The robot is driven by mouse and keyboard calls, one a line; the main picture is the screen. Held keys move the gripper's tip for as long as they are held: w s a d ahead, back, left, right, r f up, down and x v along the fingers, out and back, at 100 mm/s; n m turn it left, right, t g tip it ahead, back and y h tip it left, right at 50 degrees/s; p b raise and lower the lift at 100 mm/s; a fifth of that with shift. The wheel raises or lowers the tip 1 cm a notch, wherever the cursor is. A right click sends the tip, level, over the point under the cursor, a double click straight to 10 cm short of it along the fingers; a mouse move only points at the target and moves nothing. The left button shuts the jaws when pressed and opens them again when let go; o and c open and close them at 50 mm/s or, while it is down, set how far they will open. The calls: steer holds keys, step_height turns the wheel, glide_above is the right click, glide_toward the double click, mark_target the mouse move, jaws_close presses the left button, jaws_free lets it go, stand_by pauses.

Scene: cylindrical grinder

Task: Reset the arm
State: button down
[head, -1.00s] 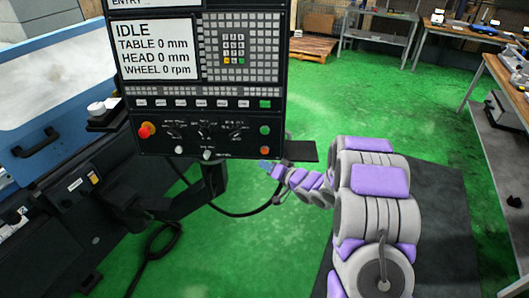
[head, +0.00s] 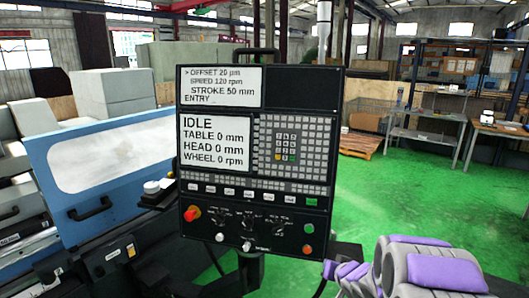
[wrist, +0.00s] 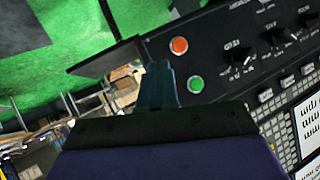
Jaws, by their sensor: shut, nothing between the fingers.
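My gripper (wrist: 157,88) is shut and empty; its teal fingers show at the middle of the wrist view. In the head view my arm comes in from the lower right, and the gripper end (head: 329,268) is small beside the lower right corner of the control panel (head: 335,150). In the wrist view the fingers appear beside an orange-red button (wrist: 179,45) and a green button (wrist: 196,84). I cannot tell whether they touch the panel. The panel screen (head: 217,143) reads IDLE, with table, head and wheel at 0.
A blue grinder guard (head: 130,150) with a black handle stands left of the panel. A red knob (head: 192,213) sits at the panel's lower left. Green floor (head: 420,200) lies open to the right, with a wooden pallet (head: 361,144) and metal tables (head: 490,128) behind.

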steer(key=s+d+r+g+h+b, duration=0.1)
steer(key=s+r+g+h, duration=0.15)
steer(key=s, duration=0.65)
steer(key=s+d+r+g+h, duration=0.1)
steer(key=s+r+g+h, duration=0.15)
steer(key=s, duration=0.75)
steer(key=s+a+g+y, duration=0.1)
steer(key=s+a+g, duration=0.1)
steer(key=s, duration=0.7)
steer(key=s+a+r+n+g+y, duration=0.1)
steer(key=s+a+g, duration=0.2)
steer(key=s, duration=0.7)
steer(key=s+a+n+g+y+b, duration=0.1)
steer(key=s+a+g, duration=0.1)
steer(key=s, duration=0.7)
steer(key=shift+s+a+r+g, duration=0.2)
steer(key=shift+a+g, duration=0.2)
steer(key=shift+a, duration=0.45)
steer(key=c, duration=1.8)
jaws_free()
